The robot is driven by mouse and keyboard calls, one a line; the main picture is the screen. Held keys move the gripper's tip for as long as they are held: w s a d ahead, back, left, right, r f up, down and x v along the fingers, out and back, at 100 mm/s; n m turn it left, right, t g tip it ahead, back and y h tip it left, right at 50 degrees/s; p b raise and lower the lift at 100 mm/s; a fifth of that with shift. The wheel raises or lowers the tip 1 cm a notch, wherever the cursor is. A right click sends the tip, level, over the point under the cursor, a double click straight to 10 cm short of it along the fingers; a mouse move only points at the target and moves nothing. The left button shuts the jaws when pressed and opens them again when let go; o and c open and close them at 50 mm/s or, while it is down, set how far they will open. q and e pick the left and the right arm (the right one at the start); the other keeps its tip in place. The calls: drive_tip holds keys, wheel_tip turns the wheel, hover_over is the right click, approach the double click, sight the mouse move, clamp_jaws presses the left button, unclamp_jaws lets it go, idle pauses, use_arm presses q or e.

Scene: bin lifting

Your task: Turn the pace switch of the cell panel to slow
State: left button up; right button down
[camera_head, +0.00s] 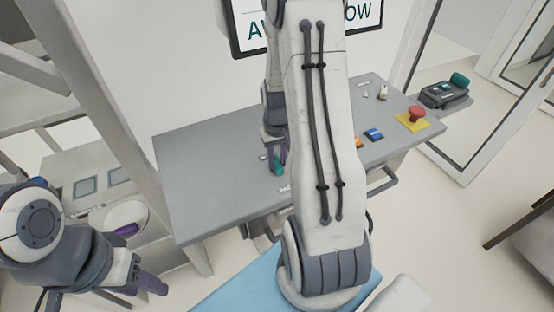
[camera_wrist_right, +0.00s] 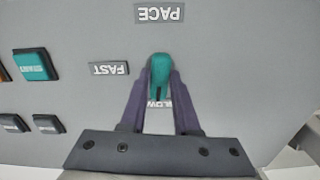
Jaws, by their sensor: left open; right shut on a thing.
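The cell panel (camera_head: 205,180) is a grey sloped desk in the middle of the head view. Its pace switch, a teal knob (camera_wrist_right: 160,68), shows in the right wrist view, below the upside-down PACE label (camera_wrist_right: 159,13). My right gripper (camera_wrist_right: 160,82) is shut on the knob, one purple finger on each side. The knob lies nearly lengthwise in the picture, its dark-marked end toward the partly hidden SLOW label (camera_wrist_right: 169,104). The FAST label (camera_wrist_right: 109,69) is clear to its left. My left gripper (camera_head: 140,289) is open and empty at lower left, away from the panel.
A screen (camera_head: 362,14), partly hidden by my right arm, hangs behind. A START button (camera_wrist_right: 36,65) shows left of the switch.

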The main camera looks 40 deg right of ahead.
sight(276, 163)
drive_tip(key=shift+w+r+n, duration=0.1)
drive_tip(key=shift+w+n, duration=0.05)
drive_tip(key=shift+n, duration=0.45)
drive_tip(key=c, duration=0.6)
unclamp_jaws()
drive_tip(key=shift+c, duration=0.2)
wheel_tip(276, 163, up, 10)
drive_tip(key=b, duration=0.2)
drive_tip(key=shift+r, duration=0.2)
